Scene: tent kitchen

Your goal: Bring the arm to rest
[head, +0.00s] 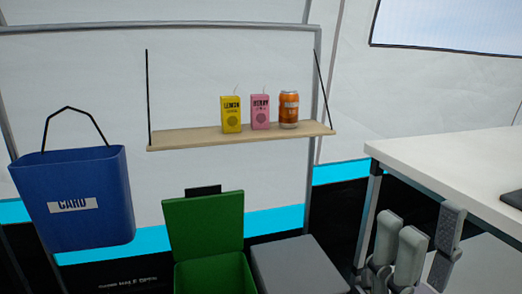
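My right gripper (426,222) is at the lower right of the head view, fingers pointing up, in front of the white table's left end. Two light grey fingers stand on its left and a dotted grey finger on its right, with a gap between them. It looks open, and nothing shows between the fingers. The lower part of the gripper and the arm behind it are cut off by the frame's bottom edge. My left gripper is not in view.
A white table (450,160) fills the right side. A wooden shelf (185,139) holds a yellow carton (231,115), a pink carton (260,112) and an orange can (289,110). A blue bag (90,180), an open green bin (203,222) and a grey box (300,265) are left.

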